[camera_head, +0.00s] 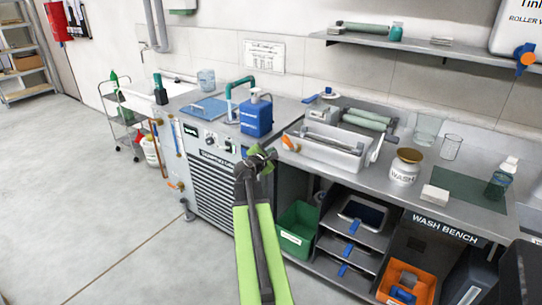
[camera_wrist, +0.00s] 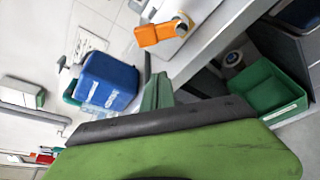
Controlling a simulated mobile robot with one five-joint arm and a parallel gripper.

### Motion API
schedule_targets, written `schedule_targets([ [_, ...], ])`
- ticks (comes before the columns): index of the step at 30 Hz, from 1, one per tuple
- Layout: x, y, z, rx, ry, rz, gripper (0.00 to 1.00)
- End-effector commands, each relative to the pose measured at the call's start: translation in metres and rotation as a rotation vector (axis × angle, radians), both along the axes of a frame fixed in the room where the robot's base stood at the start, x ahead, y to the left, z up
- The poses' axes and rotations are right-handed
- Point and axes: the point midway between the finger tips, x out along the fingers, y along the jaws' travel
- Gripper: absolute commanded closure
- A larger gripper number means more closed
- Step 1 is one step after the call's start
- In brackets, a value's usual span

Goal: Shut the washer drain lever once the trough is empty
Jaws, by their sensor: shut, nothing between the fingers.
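The white washer trough (camera_head: 345,160) sits on the bench, with a dark-ended roller or bar lying across it. I cannot tell if any liquid is in it. An orange lever (camera_head: 290,144) sticks out at the trough's left front corner. In the wrist view the orange lever (camera_wrist: 155,34) shows at the top, on a round pale fitting by the bench edge. My gripper (camera_head: 262,155) is shut and empty, just left of and below the lever in the head view, apart from it. Its green finger (camera_wrist: 157,95) shows below the lever in the wrist view.
A blue jug (camera_head: 256,117) stands on the unit to the left, close behind my gripper. A wash jar (camera_head: 405,167) stands right of the trough. A green bin (camera_head: 297,228) and grey trays sit under the bench. The floor at left is clear.

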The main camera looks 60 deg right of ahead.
Motion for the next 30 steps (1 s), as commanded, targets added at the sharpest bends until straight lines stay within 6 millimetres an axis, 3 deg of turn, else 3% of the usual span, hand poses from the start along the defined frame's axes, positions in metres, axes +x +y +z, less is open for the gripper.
schedule_targets([
  [1, 0.005, -0.014, -0.006, -0.001, -0.001, -0.001, 1.00],
  [5, 0.010, -0.040, -0.012, -0.001, -0.001, -0.001, 1.00],
  [7, -0.003, -0.034, 0.009, 0.000, -0.001, 0.000, 1.00],
  [12, -0.015, -0.034, 0.021, 0.000, -0.001, 0.000, 1.00],
  [23, -0.018, -0.034, 0.021, 0.000, 0.000, 0.001, 1.00],
  [24, -0.016, -0.058, 0.021, 0.000, -0.001, -0.003, 1.00],
  [27, -0.020, -0.040, 0.021, -0.001, -0.004, -0.001, 1.00],
  [30, -0.025, -0.039, 0.022, 0.000, -0.018, -0.007, 1.00],
])
